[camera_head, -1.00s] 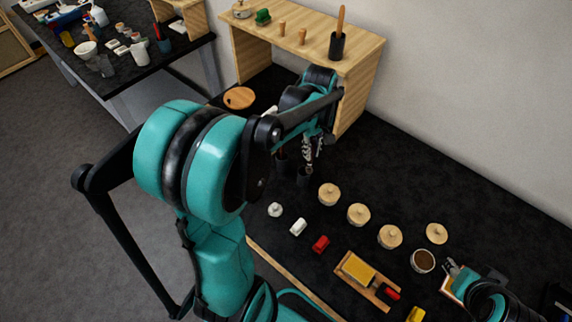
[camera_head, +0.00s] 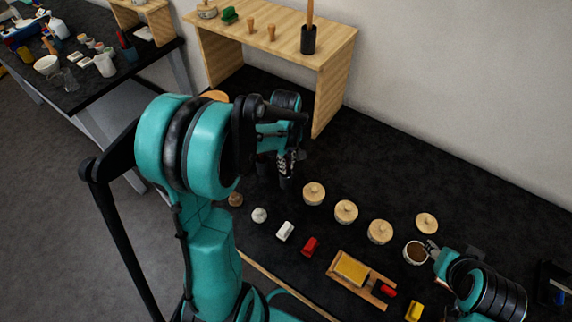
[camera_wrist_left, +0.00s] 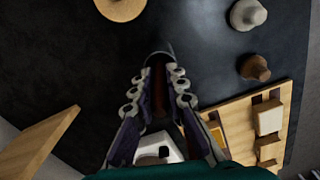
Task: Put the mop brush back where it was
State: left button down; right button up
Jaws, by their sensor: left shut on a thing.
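My left gripper (camera_head: 288,163) is low over the black table, below the right end of the wooden shelf. In the left wrist view, its fingers (camera_wrist_left: 156,92) are shut on a narrow dark reddish-brown thing (camera_wrist_left: 157,76), which looks like a handle and may be the mop brush. Its lower end is hidden, with a dark rounded shape around it. In the head view, a dark cup-like shape (camera_head: 287,184) shows just under the fingertips; I cannot tell whether they touch. My right gripper (camera_head: 432,247) is beside a cup of brown contents (camera_head: 415,253); its fingers are too small to read.
The wooden shelf (camera_head: 333,68) holds a black cup (camera_head: 308,41) with a wooden stick, pegs and a green block. Several lidded wooden pots (camera_head: 346,211) stand right of my left gripper. Small blocks and a wooden tray (camera_head: 357,277) lie nearer. A cluttered second table stands at far left.

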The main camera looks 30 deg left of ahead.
pick_arm(q)
jog(key=shift+f, duration=0.15)
jog(key=c, duration=1.5)
grip_release()
jog(key=shift+c, duration=0.2)
